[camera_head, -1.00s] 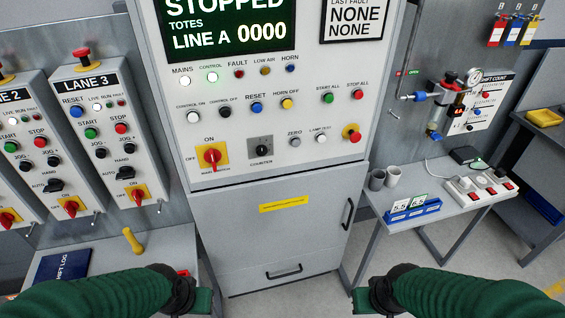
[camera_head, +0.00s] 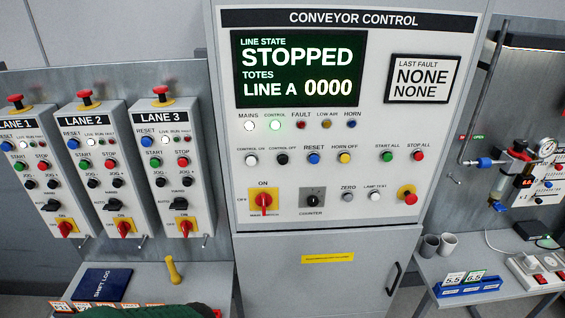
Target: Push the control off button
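The control off button (camera_head: 282,159) is a black round button on the grey conveyor control panel (camera_head: 375,120). It sits right of the white control on button (camera_head: 251,160) and left of the blue reset button (camera_head: 314,158). The display (camera_head: 298,70) reads STOPPED, LINE A 0000. A dark green piece of my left arm shows at the bottom edge. Neither gripper is in view, and nothing touches the panel.
Lane boxes (camera_head: 165,170) with red emergency buttons stand at left. A bench with a shift log (camera_head: 103,284) and a yellow-handled tool (camera_head: 173,268) is below them. A small table with cups (camera_head: 430,246) and a power strip (camera_head: 537,272) is at right. Air fittings (camera_head: 515,155) hang on the right wall.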

